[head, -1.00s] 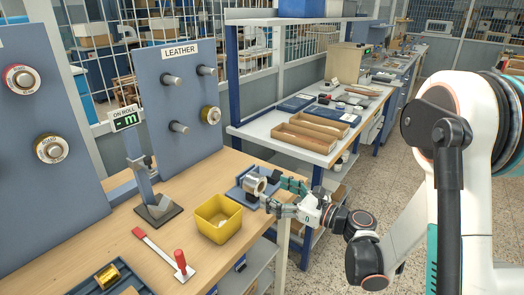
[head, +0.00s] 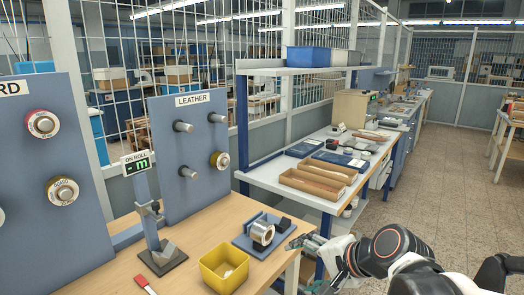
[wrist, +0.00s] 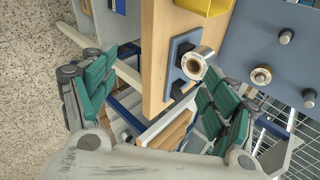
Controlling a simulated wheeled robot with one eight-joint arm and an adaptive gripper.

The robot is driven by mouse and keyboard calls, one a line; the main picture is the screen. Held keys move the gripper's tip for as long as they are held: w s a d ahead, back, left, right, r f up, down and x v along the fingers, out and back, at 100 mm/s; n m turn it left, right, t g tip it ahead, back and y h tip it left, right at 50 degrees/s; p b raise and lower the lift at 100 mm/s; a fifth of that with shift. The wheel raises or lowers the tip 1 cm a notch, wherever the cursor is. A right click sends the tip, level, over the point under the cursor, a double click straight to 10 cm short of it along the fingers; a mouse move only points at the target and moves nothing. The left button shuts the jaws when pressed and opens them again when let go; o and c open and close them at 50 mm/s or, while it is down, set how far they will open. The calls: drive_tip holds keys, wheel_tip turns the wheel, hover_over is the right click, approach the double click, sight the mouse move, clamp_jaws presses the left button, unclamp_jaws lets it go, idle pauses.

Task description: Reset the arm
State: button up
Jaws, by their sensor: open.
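My gripper (head: 306,243) is beside the right edge of the wooden bench, to the right of the silver foil roll (head: 262,233). In the wrist view my gripper (wrist: 155,98) shows its green-padded fingers spread wide with nothing between them. My arm reaches in from the lower right of the head view. The foil roll sits on a blue stand (head: 246,240) on the bench, apart from the fingers. It also shows in the wrist view (wrist: 194,66), near the right finger in the picture.
A yellow bin (head: 222,272) stands left of the roll. A gauge on a post (head: 150,215) and the LEATHER peg board (head: 190,145) stand behind. A second bench (head: 285,180) with wooden trays is beyond. Open floor (head: 430,190) lies right.

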drive_tip(key=s+d+n+h, duration=0.6)
drive_tip(key=s+d+n, duration=0.3)
drive_tip(key=s, duration=0.4)
drive_tip(key=shift+s+d+r+n, duration=0.2)
drive_tip(key=shift+d+r+n, duration=0.25)
drive_tip(key=shift+n, duration=0.25)
